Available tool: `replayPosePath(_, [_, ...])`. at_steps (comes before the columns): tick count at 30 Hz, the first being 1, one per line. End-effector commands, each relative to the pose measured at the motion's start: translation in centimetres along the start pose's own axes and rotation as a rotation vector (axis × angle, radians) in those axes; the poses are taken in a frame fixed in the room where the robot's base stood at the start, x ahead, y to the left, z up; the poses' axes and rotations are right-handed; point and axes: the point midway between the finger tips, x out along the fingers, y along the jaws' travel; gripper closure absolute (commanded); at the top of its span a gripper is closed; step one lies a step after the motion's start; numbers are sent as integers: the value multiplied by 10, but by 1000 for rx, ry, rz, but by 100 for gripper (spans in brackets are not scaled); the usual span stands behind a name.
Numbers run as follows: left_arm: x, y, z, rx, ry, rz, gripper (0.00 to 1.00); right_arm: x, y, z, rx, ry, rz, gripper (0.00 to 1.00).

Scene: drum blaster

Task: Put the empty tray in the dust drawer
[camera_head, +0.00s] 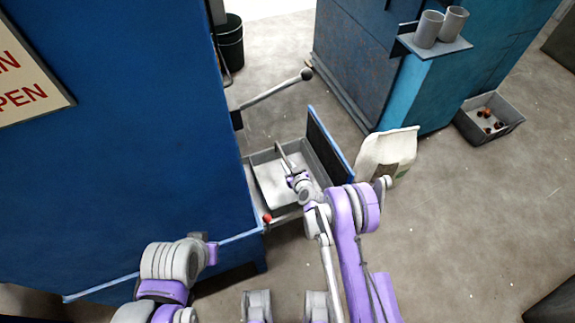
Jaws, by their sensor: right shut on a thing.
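The dust drawer (325,168) is pulled out at the foot of the blue cabinet, with its blue-edged front panel standing at its right end. The grey tray (268,182) is inside the drawer's outline, slightly tilted; I cannot tell whether it rests on the drawer floor. My right gripper (296,180) is at the tray's right side, shut on it, and the wrist hides part of that side. My left arm is at the lower left in front of the cabinet, and its fingers do not show.
A lever with a dark knob (306,74) sticks out above the drawer. A white sack (388,152) stands just right of the drawer panel. A grey bin with several small brown pieces (490,117) and a black bucket (230,45) stand farther off. Floor at right is clear.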

Motion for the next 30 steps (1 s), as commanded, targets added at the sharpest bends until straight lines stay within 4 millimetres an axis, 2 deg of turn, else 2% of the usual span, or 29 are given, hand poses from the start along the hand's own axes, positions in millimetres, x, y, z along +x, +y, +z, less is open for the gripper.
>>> replayPosePath(7, [2, 0, 1, 0, -1, 0, 100, 1, 0, 1, 0, 1, 1, 100])
replayPosePath(8, [2, 0, 1, 0, -1, 0, 100, 0, 0, 2, 0, 0, 0, 77])
replayPosePath(12, [1, 0, 0, 0, 0, 0, 100, 0, 0, 1, 0, 0, 0, 53])
replayPosePath(23, [-2, 0, -1, 0, 1, 0, 100, -2, 0, -2, 0, 0, 0, 53])
replayPosePath(26, [-2, 0, -1, 0, 1, 0, 100, -14, 0, -2, -1, 0, 1, 53])
replayPosePath(30, [-5, 0, -2, 0, 2, 0, 100, -42, 1, -2, 1, 0, 1, 53])
